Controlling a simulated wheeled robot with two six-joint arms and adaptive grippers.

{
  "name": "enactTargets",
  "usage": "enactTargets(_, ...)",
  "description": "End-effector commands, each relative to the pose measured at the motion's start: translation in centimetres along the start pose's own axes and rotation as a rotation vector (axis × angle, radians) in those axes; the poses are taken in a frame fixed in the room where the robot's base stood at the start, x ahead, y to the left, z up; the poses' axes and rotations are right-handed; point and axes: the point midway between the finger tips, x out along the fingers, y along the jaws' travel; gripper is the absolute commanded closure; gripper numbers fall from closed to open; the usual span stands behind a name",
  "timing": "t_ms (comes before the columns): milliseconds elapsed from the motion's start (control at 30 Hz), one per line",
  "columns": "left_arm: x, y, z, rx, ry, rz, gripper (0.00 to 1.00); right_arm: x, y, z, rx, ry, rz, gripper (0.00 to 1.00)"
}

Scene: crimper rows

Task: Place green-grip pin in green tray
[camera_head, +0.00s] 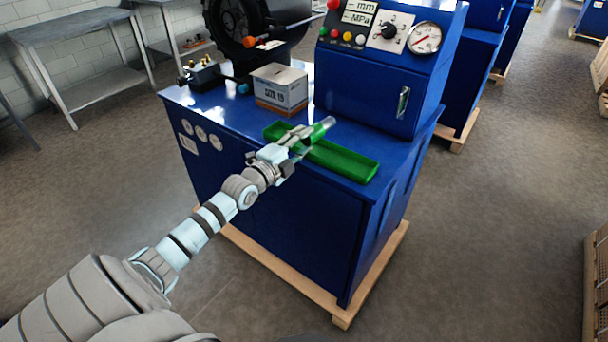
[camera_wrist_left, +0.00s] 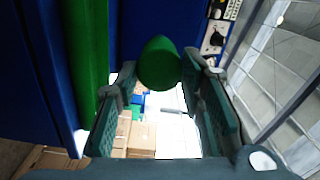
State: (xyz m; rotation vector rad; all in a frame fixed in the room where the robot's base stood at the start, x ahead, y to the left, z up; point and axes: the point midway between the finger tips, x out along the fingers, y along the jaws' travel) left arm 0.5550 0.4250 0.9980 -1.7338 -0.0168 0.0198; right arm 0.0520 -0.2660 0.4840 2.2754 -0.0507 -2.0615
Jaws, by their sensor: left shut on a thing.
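The green tray (camera_head: 342,160) is long and shallow and lies along the front edge of the blue machine's top; its left part is partly hidden behind my gripper. My left gripper (camera_head: 303,138) is above the tray, shut on the green-grip pin (camera_head: 325,126), whose green end sticks out past the fingers up and to the right. In the left wrist view the pin's round green end (camera_wrist_left: 160,62) shows between the fingertips, and the tray (camera_wrist_left: 88,50) is a green band at the left. The rest of the pin is hard to make out. My right gripper is not in view.
A cardboard box (camera_head: 280,90) stands on the blue machine's top (camera_head: 215,107) behind the tray. The control cabinet (camera_head: 372,85) with knob and gauge rises behind the tray. A small fitting block (camera_head: 203,75) sits at the left back.

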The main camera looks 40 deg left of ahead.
Motion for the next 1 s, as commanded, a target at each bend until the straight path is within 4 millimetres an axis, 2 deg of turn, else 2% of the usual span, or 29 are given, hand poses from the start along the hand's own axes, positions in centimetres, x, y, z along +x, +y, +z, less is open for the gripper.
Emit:
enactTargets(33,0.0,1.2,0.2,0.0,0.001,-0.005,1.0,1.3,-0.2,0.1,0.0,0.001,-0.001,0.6)
enactTargets(133,0.0,2.4,0.4,0.001,0.002,-0.005,1.0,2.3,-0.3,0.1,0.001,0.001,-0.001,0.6)
enactTargets(300,0.0,5.5,0.9,0.002,0.001,-0.004,1.0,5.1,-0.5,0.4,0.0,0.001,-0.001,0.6)
enactTargets(567,0.0,5.1,0.8,0.003,0.002,-0.004,1.0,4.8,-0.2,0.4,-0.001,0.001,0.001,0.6)
enactTargets(1000,0.0,6.3,1.1,0.003,0.002,-0.004,1.0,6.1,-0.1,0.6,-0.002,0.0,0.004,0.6)
